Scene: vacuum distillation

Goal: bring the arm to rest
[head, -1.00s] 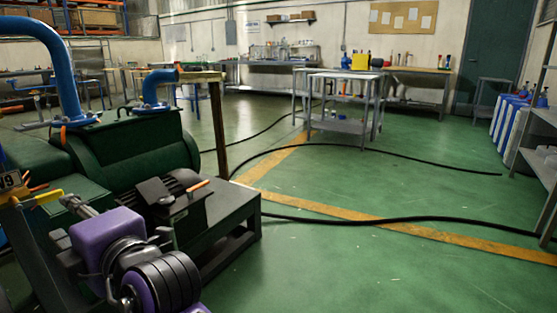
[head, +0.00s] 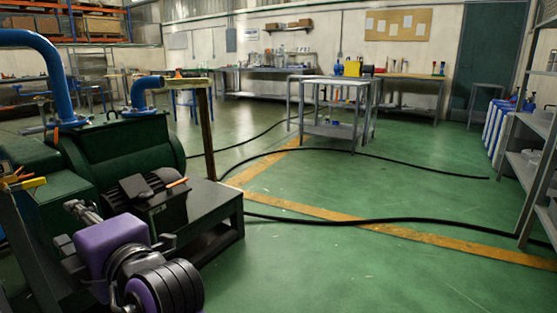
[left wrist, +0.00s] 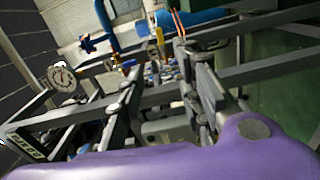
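My left arm, purple and black, comes in at the lower left of the head view. Its gripper (head: 84,212) is small there and points up and left, in front of the green pump. In the left wrist view, the two finger linkages of this gripper (left wrist: 158,60) stand apart with a gap between them. I see nothing held in the gap. A purple part of my arm fills the bottom of that view. My right arm and gripper are not in view.
The green pump (head: 125,150) with blue pipes (head: 55,75) stands close on the left. The left wrist view shows a round gauge (left wrist: 62,77) and grey frame bars (left wrist: 255,75) near the fingers. A grey cart (head: 338,105) stands ahead. A black hose (head: 350,220) crosses the open green floor.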

